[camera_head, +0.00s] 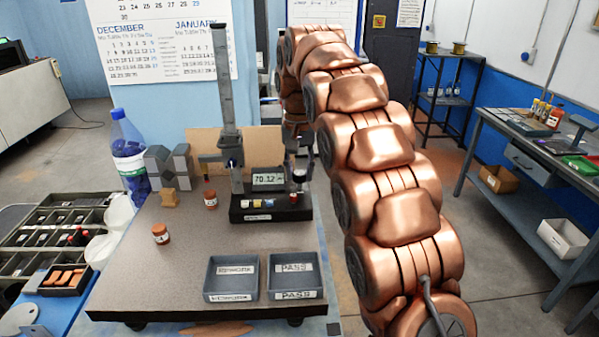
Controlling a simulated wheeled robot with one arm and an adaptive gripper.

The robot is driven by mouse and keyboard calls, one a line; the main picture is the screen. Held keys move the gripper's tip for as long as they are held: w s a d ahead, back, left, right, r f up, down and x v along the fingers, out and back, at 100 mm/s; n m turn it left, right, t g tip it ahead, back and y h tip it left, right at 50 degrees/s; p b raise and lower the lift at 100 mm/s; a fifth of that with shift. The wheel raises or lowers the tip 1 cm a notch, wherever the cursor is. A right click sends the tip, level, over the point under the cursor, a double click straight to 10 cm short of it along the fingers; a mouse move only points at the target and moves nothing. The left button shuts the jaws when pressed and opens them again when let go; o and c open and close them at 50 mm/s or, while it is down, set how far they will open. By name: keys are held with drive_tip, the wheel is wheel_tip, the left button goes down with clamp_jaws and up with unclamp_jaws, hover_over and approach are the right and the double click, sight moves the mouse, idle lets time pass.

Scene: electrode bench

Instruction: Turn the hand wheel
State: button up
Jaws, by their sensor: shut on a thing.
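A height gauge stands on the grey surface plate, with a tall grey column (224,90), a dark base (270,208) and a display (268,180) reading about 70.12. A small round pale part, seemingly the hand wheel (299,176), is just right of the display. My gripper (300,168) reaches down at the right side of the gauge and is shut on this part. The fingers are small and dark in the view, so the exact contact is hard to see. My copper-coloured arm hides what lies behind it.
Two grey trays, one labelled REWORK (232,297) and one PASS (296,294), sit at the front of the plate (160,285). Small orange jars (161,234) and grey blocks (170,168) stand left of the gauge. A blue bottle (128,150) is at the back left.

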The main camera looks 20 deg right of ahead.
drive_tip(key=m, duration=0.5)
drive_tip(key=shift+m+b, duration=0.3)
drive_tip(key=m, duration=1.1)
drive_tip(key=shift+m+b, duration=0.3)
drive_tip(key=shift+b, duration=0.05)
drive_tip(key=m, duration=0.5)
drive_tip(key=shift+m, duration=0.4)
drive_tip(key=o, duration=1.2)
drive_tip(key=shift+c, duration=0.2)
